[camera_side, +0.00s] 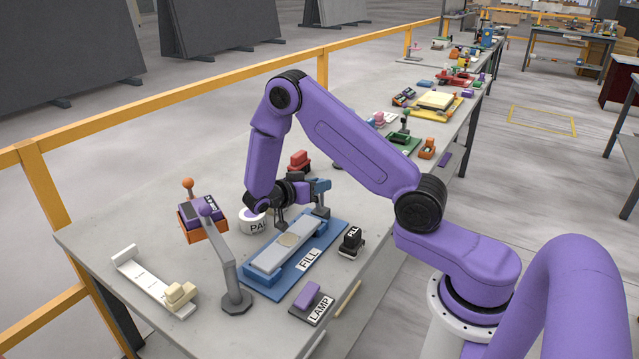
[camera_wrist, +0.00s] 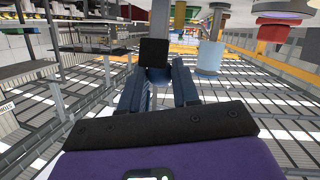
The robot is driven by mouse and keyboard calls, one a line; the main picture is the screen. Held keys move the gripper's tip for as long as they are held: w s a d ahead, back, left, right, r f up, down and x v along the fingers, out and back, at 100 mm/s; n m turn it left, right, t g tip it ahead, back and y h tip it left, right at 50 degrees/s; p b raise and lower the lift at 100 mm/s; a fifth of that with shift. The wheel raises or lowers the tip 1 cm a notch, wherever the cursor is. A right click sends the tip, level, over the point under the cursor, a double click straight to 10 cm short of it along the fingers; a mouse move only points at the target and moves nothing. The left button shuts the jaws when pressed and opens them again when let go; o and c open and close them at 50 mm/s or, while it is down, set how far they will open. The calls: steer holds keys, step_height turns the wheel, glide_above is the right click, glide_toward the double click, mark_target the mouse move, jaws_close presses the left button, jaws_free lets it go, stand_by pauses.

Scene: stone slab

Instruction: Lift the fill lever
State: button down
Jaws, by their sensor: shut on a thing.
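The fill station has a blue base (camera_side: 276,284) marked FILL, with a pale grey bar along it. My gripper (camera_side: 321,187) is low over its far end, beside a short upright post (camera_side: 320,208). In the wrist view, my gripper's dark blue fingers (camera_wrist: 157,78) come together at a black block (camera_wrist: 154,52), which looks like the handle of the fill lever. The gripper is shut on it. The rest of the lever is largely hidden, and I cannot tell how far it is raised.
A grey post with a purple ball (camera_side: 230,262) stands at the left. A white round pot (camera_side: 252,222) sits behind the base.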

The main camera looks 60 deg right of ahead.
steer(key=shift+a, duration=0.15)
stand_by(0.4)
steer(key=c, duration=0.8)
jaws_free()
steer(key=v, duration=1.2)
steer(key=shift+a+f, duration=0.1)
steer(key=shift+f, duration=0.15)
